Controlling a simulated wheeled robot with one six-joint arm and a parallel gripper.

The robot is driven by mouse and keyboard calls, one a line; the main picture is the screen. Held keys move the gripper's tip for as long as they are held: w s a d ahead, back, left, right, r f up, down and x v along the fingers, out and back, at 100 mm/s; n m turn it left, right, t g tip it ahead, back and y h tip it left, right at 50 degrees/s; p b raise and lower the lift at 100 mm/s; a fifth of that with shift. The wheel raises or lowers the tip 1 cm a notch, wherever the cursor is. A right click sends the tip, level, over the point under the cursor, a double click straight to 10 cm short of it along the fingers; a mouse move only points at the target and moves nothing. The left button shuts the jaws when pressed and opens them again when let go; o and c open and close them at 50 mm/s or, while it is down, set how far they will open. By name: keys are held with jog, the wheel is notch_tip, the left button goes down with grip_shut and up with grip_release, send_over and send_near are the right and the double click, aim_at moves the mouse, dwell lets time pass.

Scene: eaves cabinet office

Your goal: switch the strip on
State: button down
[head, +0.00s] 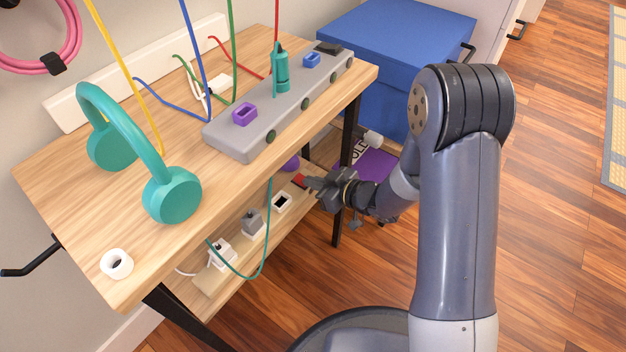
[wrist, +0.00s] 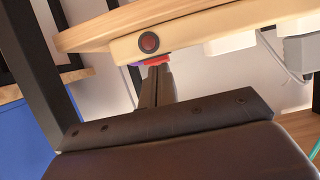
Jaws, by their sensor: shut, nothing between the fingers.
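The cream power strip (head: 207,281) lies on the lower shelf under the desk, with a white plug (head: 221,253) and a grey plug (head: 251,221) in it. A red switch (head: 299,181) shows at its far end, right by my fingertips. My gripper (head: 309,183) is shut and empty. In the wrist view, the shut fingers (wrist: 157,72) reach up to a red part (wrist: 158,60) at the strip's edge (wrist: 195,36). I cannot tell whether they touch it. The switch position cannot be made out.
A black desk leg (head: 338,215) stands close to my gripper. A blue box (head: 385,45) is behind. Floor at right is clear.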

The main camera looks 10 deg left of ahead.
jog(key=shift+r+p, duration=0.7)
jog(key=shift+r, duration=0.1)
